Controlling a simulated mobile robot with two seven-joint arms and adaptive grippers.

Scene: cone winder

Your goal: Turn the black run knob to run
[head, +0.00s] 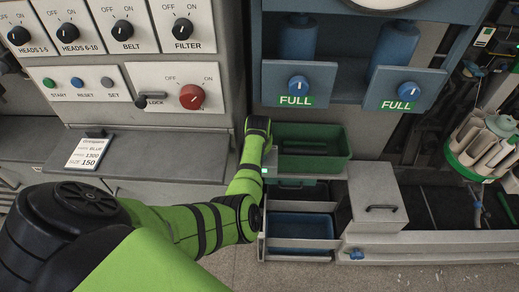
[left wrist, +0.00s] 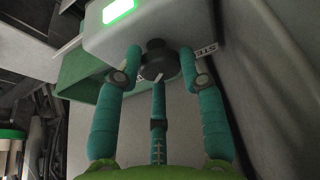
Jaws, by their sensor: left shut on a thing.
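A black round knob (left wrist: 157,58) with a pale pointer mark sits on the underside, as pictured, of a light grey box (left wrist: 105,38) in the left wrist view. My left gripper (left wrist: 160,66) has its teal fingers around this knob, one on each side and one below. A label beside it shows only "STE"; the rest is hidden. A green lamp (left wrist: 118,11) glows on the box. In the head view my left arm reaches to the right edge of the control cabinet; the knob and fingers are hidden there. My right gripper is in neither view.
The cabinet carries several black OFF/ON knobs, such as the filter knob (head: 183,28), and a red knob (head: 192,96). A green bin (head: 335,168) stands just right of my arm. Blue "FULL" panels (head: 298,84) lie behind it, and a grey box (head: 377,207) is further right.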

